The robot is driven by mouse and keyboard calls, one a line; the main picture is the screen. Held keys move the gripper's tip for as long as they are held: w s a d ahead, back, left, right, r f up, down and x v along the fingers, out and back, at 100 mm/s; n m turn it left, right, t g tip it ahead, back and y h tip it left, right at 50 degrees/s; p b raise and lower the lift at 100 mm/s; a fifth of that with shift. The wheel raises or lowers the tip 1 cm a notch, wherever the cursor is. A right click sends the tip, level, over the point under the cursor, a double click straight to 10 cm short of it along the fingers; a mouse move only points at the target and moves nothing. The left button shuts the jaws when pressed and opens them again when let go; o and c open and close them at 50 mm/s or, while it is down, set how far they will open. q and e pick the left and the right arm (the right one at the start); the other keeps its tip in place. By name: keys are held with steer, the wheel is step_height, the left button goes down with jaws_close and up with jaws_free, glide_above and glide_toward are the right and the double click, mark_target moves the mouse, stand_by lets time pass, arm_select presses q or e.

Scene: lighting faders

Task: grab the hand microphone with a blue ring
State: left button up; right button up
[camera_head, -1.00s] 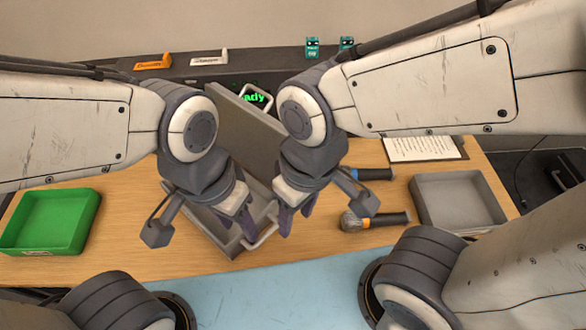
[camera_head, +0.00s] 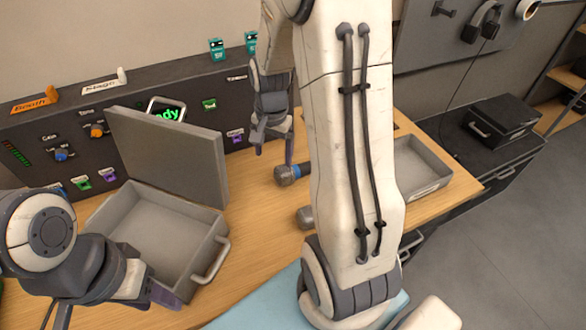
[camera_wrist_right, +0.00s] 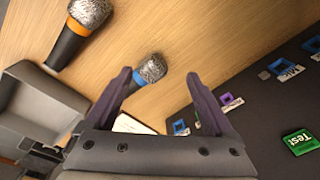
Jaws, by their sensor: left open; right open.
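The microphone with a blue ring (camera_head: 285,175) lies on the wooden table, its handle partly hidden behind my right arm. In the right wrist view its mesh head and blue ring (camera_wrist_right: 148,70) show between my fingertips, near the left finger. My right gripper (camera_head: 273,150) is open and empty, pointing down just beyond and left of the microphone; its fingers also show in the wrist view (camera_wrist_right: 158,76). A second microphone, with an orange ring (camera_wrist_right: 80,28), lies nearby; its head (camera_head: 305,217) shows beside my right arm. My left gripper (camera_head: 150,293) is open at lower left.
An open grey case (camera_head: 160,235) with a raised lid and handle stands left of the microphones. A dark control panel (camera_head: 60,130) runs along the back. A grey tray (camera_head: 425,170) sits right of my right arm. Bare table lies between the case and the microphones.

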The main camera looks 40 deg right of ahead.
steer(key=d+f+m, duration=0.1)
steer(key=d+m, duration=0.1)
steer(key=d, duration=0.1)
steer(key=d+f+m, duration=0.1)
steer(key=d+m, duration=0.2)
steer(key=w+d+f+m+g, duration=0.1)
steer(key=d+m, duration=0.2)
steer(key=shift+d, duration=0.35)
glide_above(300, 165)
steer(key=shift+m, duration=0.4)
steer(key=f, duration=0.4)
steer(key=shift+s+f, duration=0.2)
steer(key=shift+w+f+p, duration=0.2)
steer(key=shift+f+p, duration=0.45)
steer(key=shift+f, duration=2.25)
jaws_close()
